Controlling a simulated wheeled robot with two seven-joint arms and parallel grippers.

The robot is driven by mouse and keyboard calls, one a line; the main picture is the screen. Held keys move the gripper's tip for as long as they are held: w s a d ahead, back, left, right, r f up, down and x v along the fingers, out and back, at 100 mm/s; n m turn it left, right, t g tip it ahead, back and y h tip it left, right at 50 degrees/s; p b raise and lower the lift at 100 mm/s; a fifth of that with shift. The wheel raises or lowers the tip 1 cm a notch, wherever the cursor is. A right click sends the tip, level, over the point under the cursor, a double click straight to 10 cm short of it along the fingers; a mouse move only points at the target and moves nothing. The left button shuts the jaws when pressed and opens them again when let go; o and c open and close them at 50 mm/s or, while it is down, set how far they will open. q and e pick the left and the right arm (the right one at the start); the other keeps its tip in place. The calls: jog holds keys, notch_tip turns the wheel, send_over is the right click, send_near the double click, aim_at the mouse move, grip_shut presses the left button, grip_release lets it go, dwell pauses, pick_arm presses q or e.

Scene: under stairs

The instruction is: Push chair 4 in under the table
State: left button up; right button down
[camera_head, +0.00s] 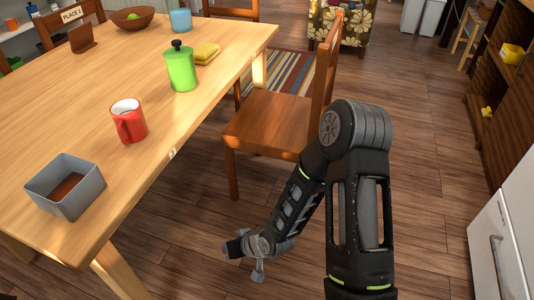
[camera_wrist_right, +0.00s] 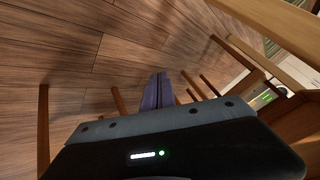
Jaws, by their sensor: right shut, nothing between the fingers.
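A brown wooden chair (camera_head: 270,121) stands at the right long side of the light wooden table (camera_head: 105,85). Its seat front is close to the table edge, and its backrest (camera_head: 325,75) is on the side away from the table. No number shows on this chair. My right gripper (camera_head: 245,258) is low over the floor, nearer to me than the chair and apart from it, right of the table's near leg. In the right wrist view its fingers (camera_wrist_right: 158,90) are together and empty, with wooden legs (camera_wrist_right: 120,115) beyond them. My left gripper is not in view.
On the table are a grey bin (camera_head: 65,187), a red mug (camera_head: 129,121), a green canister (camera_head: 182,70) and yellow sponges (camera_head: 206,53). Another chair (camera_head: 231,10) stands beyond. A white cabinet (camera_head: 505,235) is at right. Floor between chair and shelf (camera_head: 505,100) is clear.

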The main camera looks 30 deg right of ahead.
jog(key=s+a+f+g+p, duration=0.2)
jog(key=s+a, duration=0.2)
jog(key=s, duration=0.3)
jog(key=s+a+f+g+p, duration=0.1)
jog(key=s+a+g+p, duration=0.2)
jog(key=s, duration=0.4)
pick_arm(q)
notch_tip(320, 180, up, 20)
jog(key=p, duration=1.4)
jog(key=shift+p, duration=0.3)
pick_arm(e)
jog(key=s+a+r, duration=0.1)
jog(key=s+r, duration=0.1)
jog(key=r, duration=0.5)
jog(key=s+a+r+g, duration=0.1)
jog(key=s+a+r, duration=0.1)
jog(key=r, duration=0.5)
jog(key=shift+s+r+y, duration=0.2)
jog(key=shift+r+y, duration=0.1)
jog(key=shift+r, duration=0.05)
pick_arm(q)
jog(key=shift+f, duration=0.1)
